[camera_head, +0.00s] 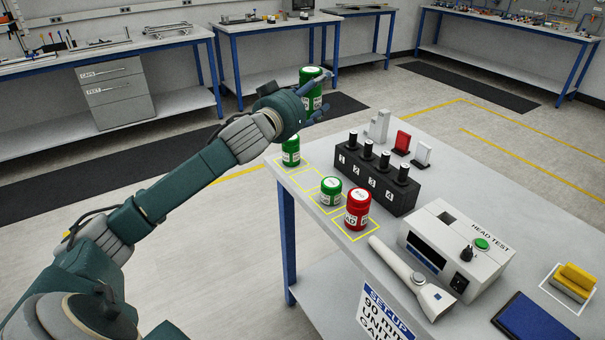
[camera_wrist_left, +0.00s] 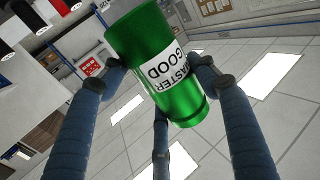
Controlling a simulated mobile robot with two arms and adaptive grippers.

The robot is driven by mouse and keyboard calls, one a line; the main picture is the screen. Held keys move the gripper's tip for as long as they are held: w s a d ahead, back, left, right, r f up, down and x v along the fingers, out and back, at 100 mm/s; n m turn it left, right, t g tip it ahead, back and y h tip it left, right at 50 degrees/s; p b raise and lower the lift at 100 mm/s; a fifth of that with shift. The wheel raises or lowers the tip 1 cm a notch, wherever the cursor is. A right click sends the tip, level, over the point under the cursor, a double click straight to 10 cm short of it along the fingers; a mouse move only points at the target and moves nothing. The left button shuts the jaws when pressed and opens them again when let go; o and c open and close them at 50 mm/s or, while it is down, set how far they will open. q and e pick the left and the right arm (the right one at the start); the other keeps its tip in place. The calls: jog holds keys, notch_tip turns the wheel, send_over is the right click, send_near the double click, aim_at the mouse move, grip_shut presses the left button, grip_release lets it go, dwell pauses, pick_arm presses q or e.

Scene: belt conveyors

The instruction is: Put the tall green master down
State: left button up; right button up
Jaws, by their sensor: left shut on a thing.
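The tall green master (camera_head: 312,82) is a green can with a white label, held by my left gripper (camera_head: 312,107) above the far left corner of the table. In the left wrist view the can (camera_wrist_left: 150,35), labelled "MASTER GOOD", sits tilted between the blue fingers, which are shut on it. Below it, a green can (camera_head: 291,158) stands on the table near the left corner. A shorter green can (camera_head: 330,197) and a red can (camera_head: 357,222) stand inside yellow outlines. One yellow outline (camera_head: 306,181) between the green cans looks empty. My right gripper is not in view.
A black block (camera_head: 374,188) with several numbered posts stands right of the cans. Behind it are grey blocks (camera_head: 379,128) and a red piece (camera_head: 402,141). A white HEAD TEST box (camera_head: 465,238) and a handheld tool (camera_head: 395,264) lie nearer.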

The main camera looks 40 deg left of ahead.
pick_arm(q)
jog(key=shift+d+f+b, duration=0.1)
jog(key=shift+f+b, duration=0.65)
jog(key=shift+f, duration=8.9)
jog(key=shift+f, duration=0.15)
jog(key=o, duration=1.7)
jog(key=shift+s, duration=0.1)
